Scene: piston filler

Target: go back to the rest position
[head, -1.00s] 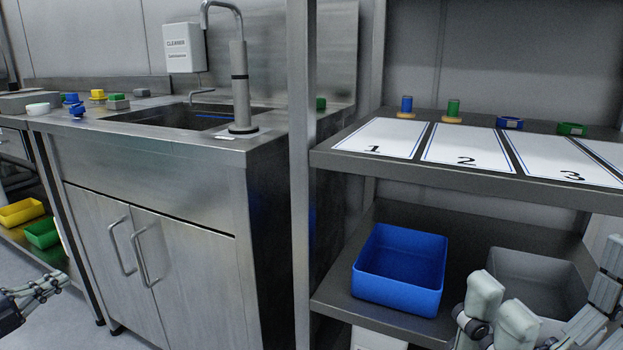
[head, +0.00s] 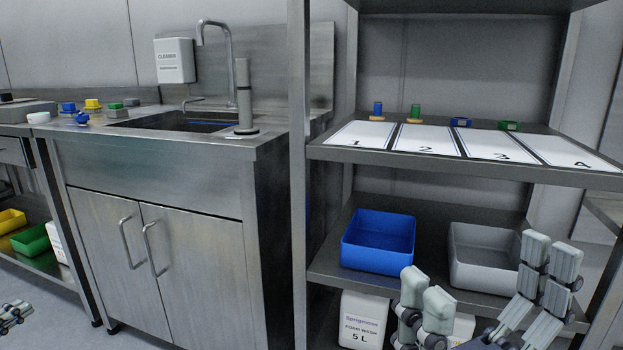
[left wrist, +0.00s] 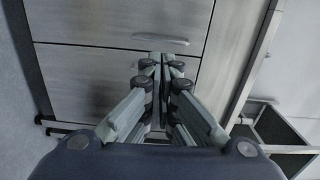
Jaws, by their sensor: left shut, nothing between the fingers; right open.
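My left gripper (head: 12,315) shows only in part at the lower left edge of the head view. In the left wrist view its fingers (left wrist: 161,62) are together with nothing between them, in front of the grey cabinet doors. My right gripper (head: 480,290) is at the lower right of the head view. Its fingers are spread apart and empty, in front of the lower shelf with the grey bin.
A sink cabinet (head: 150,185) stands left of a metal shelf unit (head: 299,200). The upper shelf holds numbered mats (head: 425,139) and small coloured parts. The lower shelf holds a blue bin (head: 378,257) and a grey bin (head: 480,268). White jugs (head: 362,318) stand below.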

